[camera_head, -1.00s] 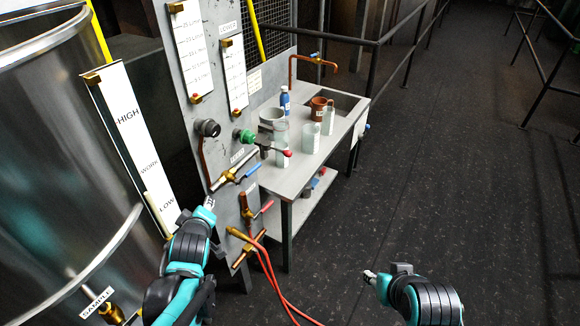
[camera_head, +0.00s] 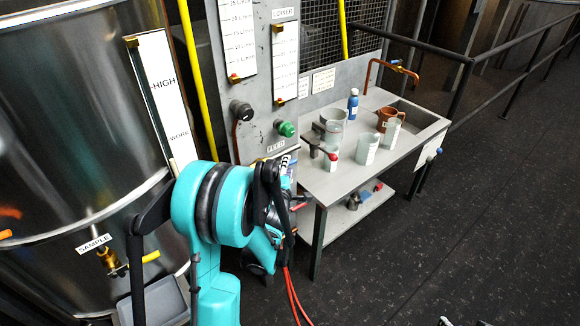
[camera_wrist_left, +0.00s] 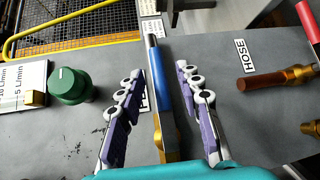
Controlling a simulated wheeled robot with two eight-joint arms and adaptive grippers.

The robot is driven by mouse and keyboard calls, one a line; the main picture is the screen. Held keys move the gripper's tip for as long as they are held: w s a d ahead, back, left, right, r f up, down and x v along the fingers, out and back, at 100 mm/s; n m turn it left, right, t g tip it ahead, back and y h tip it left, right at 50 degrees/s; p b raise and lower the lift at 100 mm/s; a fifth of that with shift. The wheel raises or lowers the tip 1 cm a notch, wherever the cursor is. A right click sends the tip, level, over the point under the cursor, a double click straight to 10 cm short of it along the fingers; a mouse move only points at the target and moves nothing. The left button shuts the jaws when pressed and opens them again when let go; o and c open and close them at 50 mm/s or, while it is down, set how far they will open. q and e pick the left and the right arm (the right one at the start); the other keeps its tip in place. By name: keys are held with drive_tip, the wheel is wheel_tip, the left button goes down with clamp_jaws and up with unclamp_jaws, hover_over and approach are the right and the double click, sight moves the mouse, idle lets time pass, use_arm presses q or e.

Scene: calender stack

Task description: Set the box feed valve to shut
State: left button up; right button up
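The box feed valve has a blue lever (camera_wrist_left: 158,78) with a bare metal tip and a brass body (camera_wrist_left: 170,140), seen in the left wrist view. The lever lies roughly along the line of its brass pipe. My left gripper (camera_wrist_left: 160,72) is open, with one finger on each side of the lever; I cannot tell whether either touches it. In the head view my left gripper (camera_head: 284,165) is in front of the panel under the FEED label (camera_head: 276,147), and my arm hides most of the valve. Only a bit of my right gripper (camera_head: 446,321) shows at the bottom edge.
A green knob (camera_wrist_left: 70,86) stands beside the lever. The HOSE label (camera_wrist_left: 244,57) and a red handle (camera_wrist_left: 308,20) are to the right. A bench (camera_head: 345,183) with cups and a bottle stands right of the panel. A steel tank (camera_head: 75,130) is at left.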

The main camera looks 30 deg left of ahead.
use_arm(q)
drive_tip(key=shift+x, duration=1.1)
clamp_jaws()
use_arm(e)
drive_tip(key=shift+f, duration=0.25)
